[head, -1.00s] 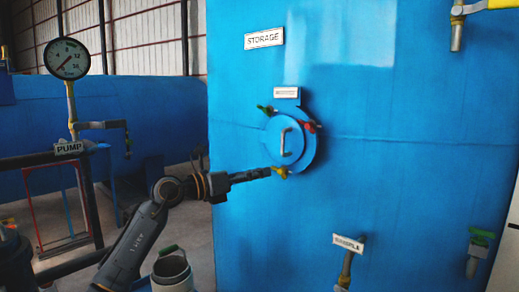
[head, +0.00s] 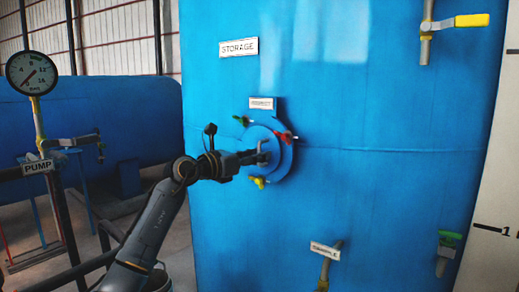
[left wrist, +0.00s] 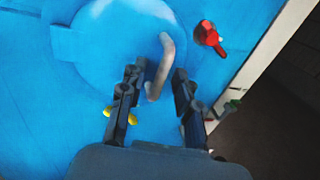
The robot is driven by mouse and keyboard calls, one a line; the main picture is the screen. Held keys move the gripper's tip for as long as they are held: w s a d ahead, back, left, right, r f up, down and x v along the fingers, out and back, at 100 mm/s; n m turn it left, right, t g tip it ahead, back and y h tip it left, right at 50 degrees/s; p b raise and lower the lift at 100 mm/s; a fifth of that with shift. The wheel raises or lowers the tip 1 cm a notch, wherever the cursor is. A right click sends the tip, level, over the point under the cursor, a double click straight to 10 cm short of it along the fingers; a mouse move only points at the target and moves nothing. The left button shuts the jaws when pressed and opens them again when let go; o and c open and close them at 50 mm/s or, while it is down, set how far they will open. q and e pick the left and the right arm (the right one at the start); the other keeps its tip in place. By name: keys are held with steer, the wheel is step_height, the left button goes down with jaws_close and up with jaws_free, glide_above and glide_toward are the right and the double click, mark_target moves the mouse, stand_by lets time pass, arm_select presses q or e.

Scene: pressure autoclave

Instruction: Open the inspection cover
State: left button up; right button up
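The inspection cover (head: 278,165) is a round blue lid on the side of the blue storage tank, with a grey bar handle (left wrist: 166,50) at its middle. It lies flat against its flange. Around its rim are a green knob (head: 242,120), a red knob (head: 287,137) and a yellow knob (head: 257,182). My left gripper (head: 258,157) is in front of the cover at the handle. In the left wrist view, its two fingers (left wrist: 157,78) are apart, with the handle's lower end between them. I cannot tell whether either finger touches it. My right gripper is not in view.
A pressure gauge (head: 31,73) and pump pipework with a lever valve (head: 75,141) stand at the left. A sample tap (head: 325,262) and a green-handled valve (head: 447,248) stick out low on the tank. A yellow-handled valve (head: 452,21) is at the upper right.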

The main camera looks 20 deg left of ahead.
arm_select(q)
steer(key=shift+w+d, duration=0.35)
steer(key=shift+w, duration=0.15)
jaws_close()
